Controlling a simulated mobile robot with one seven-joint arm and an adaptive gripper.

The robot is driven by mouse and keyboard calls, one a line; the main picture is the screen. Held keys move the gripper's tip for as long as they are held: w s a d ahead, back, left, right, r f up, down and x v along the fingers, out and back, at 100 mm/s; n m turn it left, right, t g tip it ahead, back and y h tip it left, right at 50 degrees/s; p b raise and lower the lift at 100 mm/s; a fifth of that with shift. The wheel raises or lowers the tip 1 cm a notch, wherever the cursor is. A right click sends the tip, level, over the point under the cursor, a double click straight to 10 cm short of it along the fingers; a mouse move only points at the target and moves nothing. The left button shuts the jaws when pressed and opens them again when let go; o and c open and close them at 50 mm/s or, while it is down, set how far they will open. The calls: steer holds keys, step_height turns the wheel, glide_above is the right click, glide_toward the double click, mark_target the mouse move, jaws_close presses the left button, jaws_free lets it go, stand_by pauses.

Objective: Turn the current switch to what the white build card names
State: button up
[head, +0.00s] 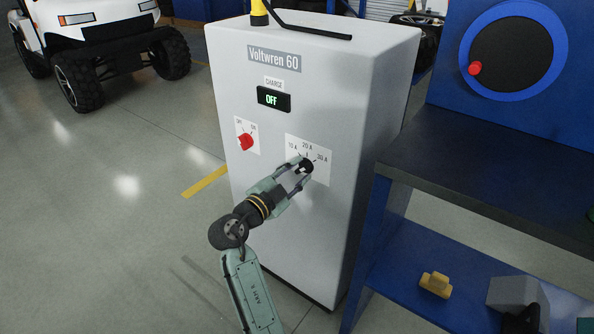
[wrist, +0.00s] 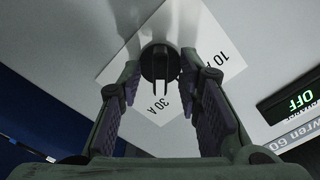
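My gripper (head: 303,172) is at the knob. In the wrist view the knob (wrist: 160,62) sits between the two fingers of my gripper (wrist: 160,78), which are spread with small gaps on either side of it. The 30 A (wrist: 160,104) and 10 A labels show there. No white build card is recognisable in either view.
The charge display (head: 273,99) reads OFF. A red rotary switch (head: 245,141) is left of the dial. A blue workbench (head: 480,165) stands close on the right, with a yellow block (head: 435,284) on its lower shelf. Floor at left is clear; a white cart (head: 90,30) stands behind.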

steer(key=shift+w, duration=0.1)
steer(key=shift+c, duration=0.2)
jaws_close()
stand_by(0.4)
